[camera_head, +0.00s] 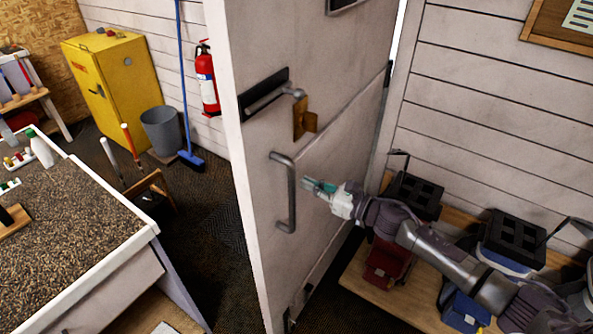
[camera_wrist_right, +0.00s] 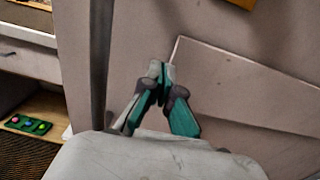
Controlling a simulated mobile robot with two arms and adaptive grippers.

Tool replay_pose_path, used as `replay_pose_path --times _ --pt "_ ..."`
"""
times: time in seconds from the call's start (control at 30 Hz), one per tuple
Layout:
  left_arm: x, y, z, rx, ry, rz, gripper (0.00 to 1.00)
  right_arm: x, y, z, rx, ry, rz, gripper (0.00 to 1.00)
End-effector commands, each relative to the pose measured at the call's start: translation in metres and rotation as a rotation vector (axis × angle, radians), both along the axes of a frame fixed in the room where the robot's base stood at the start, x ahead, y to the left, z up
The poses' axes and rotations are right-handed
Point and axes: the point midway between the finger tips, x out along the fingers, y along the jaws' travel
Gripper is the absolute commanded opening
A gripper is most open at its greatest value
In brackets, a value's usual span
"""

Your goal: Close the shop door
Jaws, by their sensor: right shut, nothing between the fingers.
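The shop door (camera_head: 325,135) is a pale panel standing open, its free edge toward me and its far edge by the wall at the right. It carries a dark vertical pull handle (camera_head: 290,195), and a lever (camera_head: 298,93) sits higher up. My right gripper (camera_head: 308,184) is shut and empty, just right of the pull handle and close to the door face; I cannot tell whether it touches. In the right wrist view the shut fingers (camera_wrist_right: 160,72) point at the door face (camera_wrist_right: 240,75), with the dark handle bar (camera_wrist_right: 102,60) to their left. My left gripper is not in view.
A bench (camera_head: 350,280) with several caddies stands right of the door, under my right arm. A speckled counter (camera_head: 70,220) is at the left. A grey bin (camera_head: 162,131), blue broom (camera_head: 190,158), yellow cabinet (camera_head: 112,85) and red extinguisher (camera_head: 207,80) stand behind. Dark floor (camera_head: 222,225) lies between counter and door.

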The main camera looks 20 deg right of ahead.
Motion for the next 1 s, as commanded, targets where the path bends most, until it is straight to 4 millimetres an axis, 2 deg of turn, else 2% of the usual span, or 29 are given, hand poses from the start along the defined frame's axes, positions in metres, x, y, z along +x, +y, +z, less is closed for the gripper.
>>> replay_pose_path --times 0.03,0.1,0.33,0.77,0.87,1.0 --pt "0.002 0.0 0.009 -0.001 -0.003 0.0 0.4 0.008 0.007 0.006 0.003 -0.002 0.0 0.0" --pt "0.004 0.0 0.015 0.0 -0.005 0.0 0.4 0.016 0.013 0.004 0.002 0.001 -0.001 0.0" --pt "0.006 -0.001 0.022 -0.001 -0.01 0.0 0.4 0.03 0.025 0.001 -0.001 0.001 0.0 0.0" --pt "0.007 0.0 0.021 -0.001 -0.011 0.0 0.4 0.033 0.027 -0.001 0.0 0.0 -0.001 0.0" --pt "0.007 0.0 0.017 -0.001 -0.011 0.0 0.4 0.037 0.031 -0.002 0.001 0.0 -0.008 0.0" --pt "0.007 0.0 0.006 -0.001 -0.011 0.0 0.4 0.053 0.046 -0.002 0.002 -0.004 -0.033 0.0"
